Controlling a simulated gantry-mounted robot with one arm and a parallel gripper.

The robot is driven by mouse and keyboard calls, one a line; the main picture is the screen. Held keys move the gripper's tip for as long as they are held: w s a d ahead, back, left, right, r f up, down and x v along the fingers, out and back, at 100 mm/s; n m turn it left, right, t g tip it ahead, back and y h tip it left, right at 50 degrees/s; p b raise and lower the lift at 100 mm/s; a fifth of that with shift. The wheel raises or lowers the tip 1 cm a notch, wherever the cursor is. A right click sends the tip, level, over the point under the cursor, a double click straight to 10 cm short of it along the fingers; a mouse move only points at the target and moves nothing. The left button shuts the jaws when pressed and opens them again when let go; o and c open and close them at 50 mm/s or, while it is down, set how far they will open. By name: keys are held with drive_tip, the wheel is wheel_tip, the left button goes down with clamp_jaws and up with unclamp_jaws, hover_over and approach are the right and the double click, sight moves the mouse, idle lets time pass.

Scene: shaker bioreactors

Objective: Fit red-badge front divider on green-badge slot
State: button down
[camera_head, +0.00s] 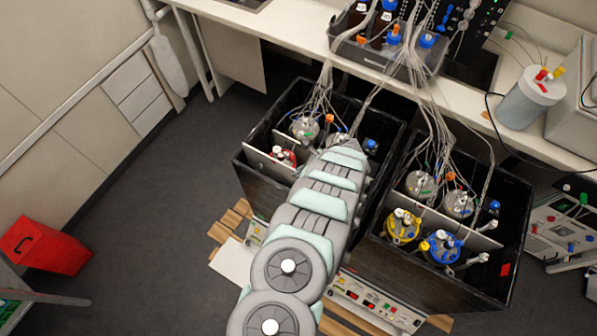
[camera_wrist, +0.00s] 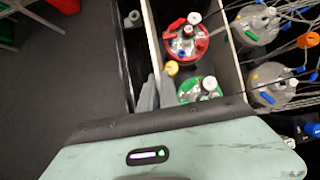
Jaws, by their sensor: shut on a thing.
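A pale divider panel (camera_wrist: 151,45) stands along the front side of the left black box, in front of the red-collared and green-collared vessels. It also shows in the head view (camera_head: 266,166), where my arm covers its right part. My gripper's grey fingers (camera_wrist: 158,92) are shut on the panel's edge in the wrist view. In the head view the gripper is hidden under my arm. A small red badge (camera_head: 504,269) shows inside the right black box at its front right corner. I cannot make out a green badge or a badge on the held panel.
The left box (camera_head: 243,172) holds several vessels with cables and tubes rising from them. The right box (camera_head: 518,225) holds a middle divider (camera_head: 462,226), with yellow- and blue-collared vessels in front. A bench (camera_head: 285,35) lies behind; open floor (camera_head: 165,200) lies to the left.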

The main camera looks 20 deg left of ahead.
drive_tip(key=shift+f+b, duration=0.45)
drive_tip(key=shift+b, duration=0.7)
idle(1.1)
drive_tip(key=shift+f, duration=0.15)
drive_tip(key=shift+f+b, duration=0.35)
drive_tip(key=shift+b, duration=0.2)
drive_tip(key=shift+f+b, duration=0.4)
drive_tip(key=shift+f+b, duration=0.35)
drive_tip(key=shift+b, duration=0.05)
drive_tip(key=shift+f+b, duration=0.45)
drive_tip(key=shift+f+b, duration=0.35)
drive_tip(key=shift+b, duration=0.05)
drive_tip(key=shift+f+b, duration=0.4)
drive_tip(key=shift+b, duration=0.05)
idle(0.4)
drive_tip(key=shift+f+b, duration=0.4)
